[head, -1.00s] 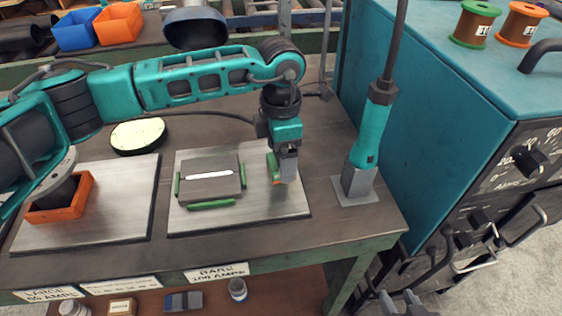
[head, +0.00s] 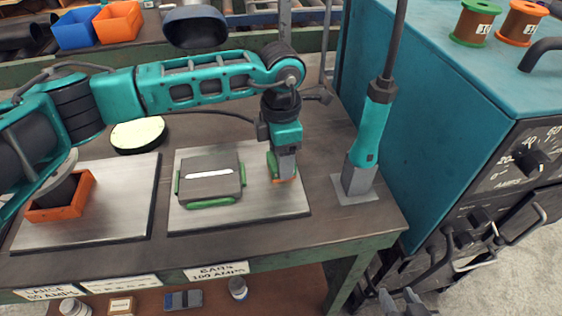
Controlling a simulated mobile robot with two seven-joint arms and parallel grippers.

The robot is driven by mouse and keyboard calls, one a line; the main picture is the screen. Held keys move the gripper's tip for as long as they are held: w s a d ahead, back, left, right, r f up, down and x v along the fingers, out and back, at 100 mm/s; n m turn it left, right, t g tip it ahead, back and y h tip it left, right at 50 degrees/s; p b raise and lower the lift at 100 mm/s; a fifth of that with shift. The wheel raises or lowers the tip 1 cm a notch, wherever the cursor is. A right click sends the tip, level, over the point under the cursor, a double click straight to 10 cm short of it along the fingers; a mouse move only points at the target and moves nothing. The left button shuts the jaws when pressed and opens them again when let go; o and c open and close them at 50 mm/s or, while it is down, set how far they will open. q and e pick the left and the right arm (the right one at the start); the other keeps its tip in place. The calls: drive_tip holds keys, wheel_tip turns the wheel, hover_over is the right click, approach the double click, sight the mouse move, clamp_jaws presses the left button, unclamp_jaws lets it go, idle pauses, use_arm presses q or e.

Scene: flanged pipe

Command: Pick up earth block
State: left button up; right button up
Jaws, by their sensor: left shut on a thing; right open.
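My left gripper (head: 285,170) points down over the right part of the middle metal plate (head: 245,206). It is shut on a small piece with green and orange edges (head: 273,170), probably the earth block; the fingers hide most of it. I cannot tell whether this piece touches the plate. To its left on the same plate sits a grey slab (head: 210,184) with a white stripe and green pieces along its sides. My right gripper (head: 400,300) is open and empty at the bottom edge, beyond the table's right end.
An orange tray (head: 62,203) holding a dark round part stands on the left plate (head: 120,200). A teal torch (head: 371,130) stands upright in a grey holder to the right. A teal machine (head: 445,120) bounds the right side. A pale round disc (head: 138,133) lies behind the plates.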

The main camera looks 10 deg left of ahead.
use_arm(q)
drive_tip(key=shift+r, duration=0.1)
clamp_jaws()
drive_tip(key=shift+r, duration=0.1)
wheel_tip(320, 180, up, 20)
idle(0.5)
